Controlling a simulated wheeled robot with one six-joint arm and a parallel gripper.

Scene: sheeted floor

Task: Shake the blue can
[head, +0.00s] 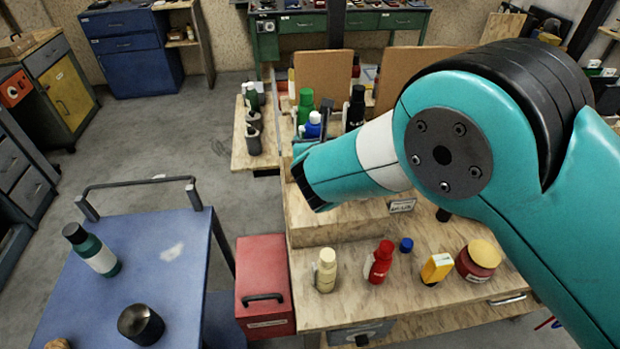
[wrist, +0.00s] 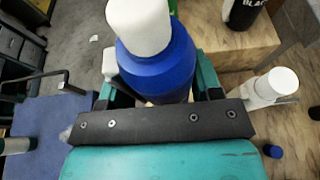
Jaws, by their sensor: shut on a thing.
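The blue can (wrist: 158,65), a blue bottle-like container with a white cap, stands out from between the fingers of my gripper (wrist: 158,90) in the wrist view. My gripper is shut on it; the dark bar of the gripper hides its lower part. In the head view the can's blue body and white cap (head: 313,126) show just beyond the end of my arm, above the wooden bench. My gripper (head: 305,143) is mostly hidden there behind my wrist.
The wooden bench (head: 310,313) holds a cream bottle (head: 326,270), a red bottle (head: 380,262), a small blue cap (head: 406,244), a yellow box (head: 437,268) and a red jar (head: 478,262). A green bottle (head: 306,104) and black bottle (head: 356,106) stand behind. A blue cart (head: 175,252) is at left.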

